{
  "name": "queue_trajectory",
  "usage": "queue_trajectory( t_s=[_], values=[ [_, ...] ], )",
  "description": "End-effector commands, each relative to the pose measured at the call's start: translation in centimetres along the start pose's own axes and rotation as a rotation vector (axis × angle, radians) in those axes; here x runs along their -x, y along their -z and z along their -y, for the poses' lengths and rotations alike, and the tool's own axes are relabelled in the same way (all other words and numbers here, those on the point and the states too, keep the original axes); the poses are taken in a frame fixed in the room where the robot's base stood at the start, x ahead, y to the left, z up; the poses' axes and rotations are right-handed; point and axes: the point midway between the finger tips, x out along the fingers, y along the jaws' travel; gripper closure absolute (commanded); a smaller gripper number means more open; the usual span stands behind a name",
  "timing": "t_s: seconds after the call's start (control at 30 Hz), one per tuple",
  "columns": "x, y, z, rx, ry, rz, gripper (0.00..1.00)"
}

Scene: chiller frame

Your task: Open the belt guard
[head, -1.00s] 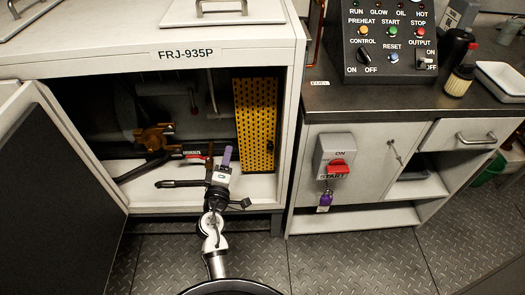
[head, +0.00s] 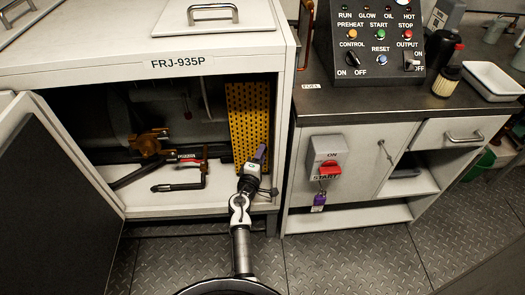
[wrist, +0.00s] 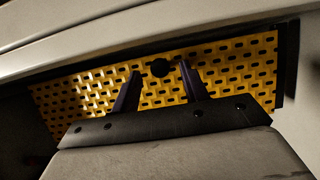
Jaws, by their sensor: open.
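The belt guard (head: 249,115) is a yellow perforated panel, upright at the right side of the open cabinet. It looks closed. My gripper (head: 262,152) is in front of its lower part, with purple fingers pointing up towards it. In the wrist view the belt guard (wrist: 85,95) spans most of the width, and a round black knob (wrist: 160,68) is on it. The two fingers of my gripper (wrist: 159,67) are open, and the knob appears between their tips. I cannot tell whether they touch the guard.
The cabinet door (head: 55,200) stands open at the left. A control panel (head: 375,45) and a red switch (head: 329,170) are at the right.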

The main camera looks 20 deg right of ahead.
Motion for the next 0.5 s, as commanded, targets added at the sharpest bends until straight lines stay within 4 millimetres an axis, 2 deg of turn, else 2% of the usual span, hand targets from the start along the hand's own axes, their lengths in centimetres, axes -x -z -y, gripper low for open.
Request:
queue_trajectory(
  t_s=[0.2, 0.5],
  values=[
    [-1.8, 0.0, 0.0, -0.001, 0.000, 0.001, 0.56],
    [-2.0, 0.0, 0.0, -0.001, 0.000, 0.000, 0.56]
  ],
)
